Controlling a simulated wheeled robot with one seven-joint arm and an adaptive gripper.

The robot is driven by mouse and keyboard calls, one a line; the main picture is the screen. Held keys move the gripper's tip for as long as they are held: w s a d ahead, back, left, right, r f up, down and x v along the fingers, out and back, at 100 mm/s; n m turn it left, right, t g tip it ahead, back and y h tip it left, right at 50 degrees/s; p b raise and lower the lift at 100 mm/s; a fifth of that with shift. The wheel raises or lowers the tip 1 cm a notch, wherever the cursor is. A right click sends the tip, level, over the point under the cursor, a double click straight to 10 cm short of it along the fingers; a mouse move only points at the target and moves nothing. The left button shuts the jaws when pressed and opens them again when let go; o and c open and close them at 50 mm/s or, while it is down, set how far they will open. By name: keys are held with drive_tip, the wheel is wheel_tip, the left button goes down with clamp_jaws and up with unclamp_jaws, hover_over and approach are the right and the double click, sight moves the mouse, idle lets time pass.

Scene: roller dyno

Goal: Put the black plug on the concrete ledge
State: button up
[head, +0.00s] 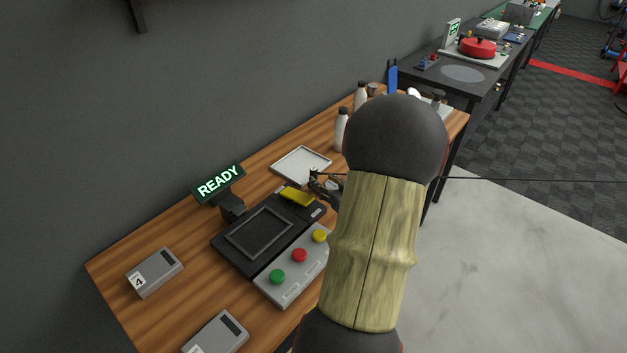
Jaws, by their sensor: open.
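My gripper (324,184) shows only in part at the left side of my arm, low over the wooden table (120,270). It is open, and I see nothing held in it. It is between the pale square tray (301,165) and the black device, near a yellow block (297,196). My arm hides much of the gripper and the table behind it. I cannot make out a black plug or a concrete ledge; a pale concrete-like floor area (500,260) lies right of the table.
A black device (228,243) with green, red and yellow buttons stands below a READY sign (219,184). Grey boxes (154,272) sit at the near left. White bottles (341,130) stand at the back. A black table (462,74) with a red pot (477,47) is beyond.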

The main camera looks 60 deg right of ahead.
sight(315, 175)
drive_tip(key=b+x, duration=0.3)
drive_tip(key=x, duration=0.4)
drive_tip(key=shift+w+d, duration=0.15)
drive_tip(key=shift+w, duration=0.2)
drive_tip(key=c, duration=0.3)
clamp_jaws()
